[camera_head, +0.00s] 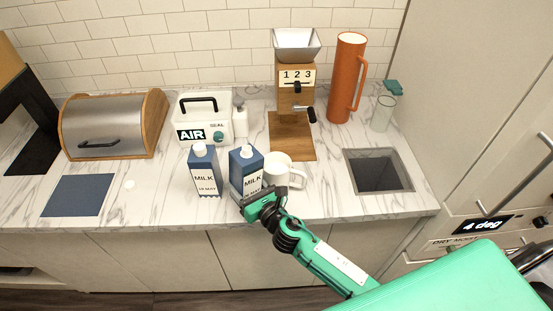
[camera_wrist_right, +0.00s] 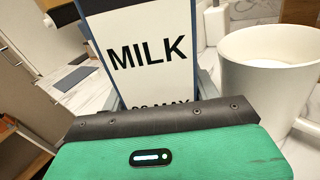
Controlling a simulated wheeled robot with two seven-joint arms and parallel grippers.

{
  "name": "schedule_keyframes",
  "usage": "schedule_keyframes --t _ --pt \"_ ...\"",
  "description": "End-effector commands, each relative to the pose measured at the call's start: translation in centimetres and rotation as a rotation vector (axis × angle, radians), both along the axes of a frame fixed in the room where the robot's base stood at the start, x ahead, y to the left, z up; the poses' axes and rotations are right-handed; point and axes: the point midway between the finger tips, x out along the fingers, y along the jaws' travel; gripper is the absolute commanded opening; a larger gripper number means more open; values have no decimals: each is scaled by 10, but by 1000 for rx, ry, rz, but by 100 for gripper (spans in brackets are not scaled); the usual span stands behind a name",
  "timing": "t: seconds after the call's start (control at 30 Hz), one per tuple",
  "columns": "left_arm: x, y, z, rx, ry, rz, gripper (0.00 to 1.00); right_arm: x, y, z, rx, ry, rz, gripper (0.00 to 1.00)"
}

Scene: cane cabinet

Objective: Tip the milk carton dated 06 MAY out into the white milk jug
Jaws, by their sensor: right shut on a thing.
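My right gripper (camera_head: 262,203) is shut on a blue-and-white milk carton (camera_head: 246,171) on the counter's front part. In the right wrist view the carton (camera_wrist_right: 150,45) reads MILK, with a date ending in MAY; its first digits are partly covered by the gripper. I cannot tell whether its base touches the counter. A second milk carton (camera_head: 204,171) stands upright to its left, its date too small to read surely. The white milk jug (camera_head: 285,177) stands just right of the held carton; it also shows in the right wrist view (camera_wrist_right: 266,95). My left gripper is out of view.
A white AIR SEAL box (camera_head: 205,116) stands behind the cartons, a grinder (camera_head: 296,85) on a wooden board behind the jug. A sink (camera_head: 378,171) lies to the right, with an orange flask (camera_head: 347,80) behind. A bread bin (camera_head: 113,125) stands left; the front-left counter is fairly clear.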

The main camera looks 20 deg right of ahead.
Motion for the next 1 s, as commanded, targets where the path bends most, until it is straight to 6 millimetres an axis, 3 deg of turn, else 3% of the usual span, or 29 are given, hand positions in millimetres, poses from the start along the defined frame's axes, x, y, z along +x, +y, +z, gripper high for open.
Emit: schedule_keyframes --t 0.1,0.4,1.0 --pt "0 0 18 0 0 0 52 0 -1 18 -35 -12 1 27" --pt "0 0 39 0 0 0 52 1 -4 37 -103 -34 0 27" --pt "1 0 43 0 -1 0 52 1 -4 41 -122 -41 0 27"
